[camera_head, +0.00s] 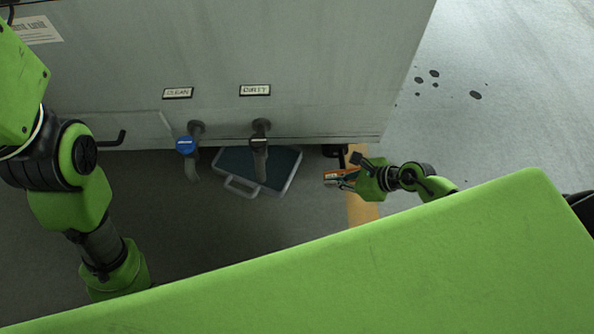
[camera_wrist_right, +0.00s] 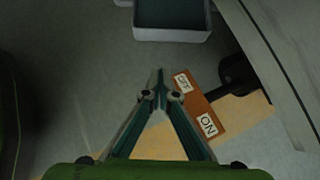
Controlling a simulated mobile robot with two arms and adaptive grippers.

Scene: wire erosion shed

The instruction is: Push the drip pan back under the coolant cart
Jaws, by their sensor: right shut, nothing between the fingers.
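The drip pan (camera_head: 293,180) is a shallow grey tray with dark contents and a loop handle at its front. Its back part is under the grey coolant cart (camera_head: 310,65), and its front sticks out onto the floor. The pan's wall also shows at the top of the right wrist view (camera_wrist_right: 170,36). My right gripper (camera_head: 331,181) is low, to the right of the pan and apart from it. In the right wrist view its fingertips (camera_wrist_right: 158,78) meet with nothing between them. My left arm hangs at the left; its gripper is out of sight.
A CLEAN tap with a blue cap (camera_head: 186,145) and a DIRTY tap (camera_head: 260,140) overhang the pan area. An orange OFF/ON lever (camera_wrist_right: 205,105) at a black caster (camera_wrist_right: 238,75) is close beside my right gripper. Yellow tape (camera_head: 362,208) marks the floor. Dark spots lie at right.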

